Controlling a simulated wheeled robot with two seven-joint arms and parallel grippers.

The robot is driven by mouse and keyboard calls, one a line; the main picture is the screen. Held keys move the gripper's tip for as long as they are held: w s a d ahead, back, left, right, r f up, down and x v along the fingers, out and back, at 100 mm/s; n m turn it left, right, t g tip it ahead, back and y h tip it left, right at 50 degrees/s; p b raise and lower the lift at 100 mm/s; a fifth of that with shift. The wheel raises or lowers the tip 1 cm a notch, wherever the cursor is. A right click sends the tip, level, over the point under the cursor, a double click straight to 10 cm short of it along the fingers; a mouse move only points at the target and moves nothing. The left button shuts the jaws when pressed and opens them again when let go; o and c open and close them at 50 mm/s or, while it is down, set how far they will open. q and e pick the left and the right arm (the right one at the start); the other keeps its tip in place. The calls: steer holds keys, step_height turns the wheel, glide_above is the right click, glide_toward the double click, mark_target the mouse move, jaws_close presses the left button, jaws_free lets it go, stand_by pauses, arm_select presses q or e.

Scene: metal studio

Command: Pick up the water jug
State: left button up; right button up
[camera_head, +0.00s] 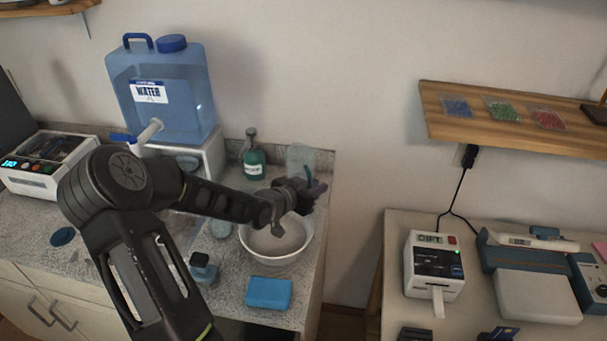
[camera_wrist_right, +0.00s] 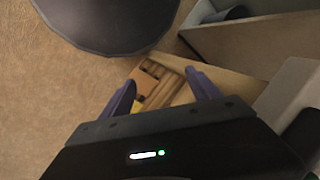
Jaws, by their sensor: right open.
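The water jug (camera_head: 162,95) is a large translucent blue container with a WATER label, a blue handle and cap on top and a white spigot low on its front. It stands upright on a white stand (camera_head: 205,160) at the back of the left counter. My left gripper (camera_head: 312,190) is right of and below the jug, apart from it, above a white bowl (camera_head: 268,258). Its fingers are dark and small, so its opening is unclear. My right gripper (camera_wrist_right: 163,92) shows in the right wrist view with its purple fingers apart and nothing between them. The jug is not in that view.
A green bottle (camera_head: 254,157) stands between the jug and my left gripper. A blue sponge-like block (camera_head: 269,293) lies at the counter's front. A white device (camera_head: 45,165) stands at left. A wooden shelf (camera_head: 520,120) and a table with printers (camera_head: 434,265) are at right.

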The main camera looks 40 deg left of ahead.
arm_select(q)
jaws_close()
stand_by(1.5)
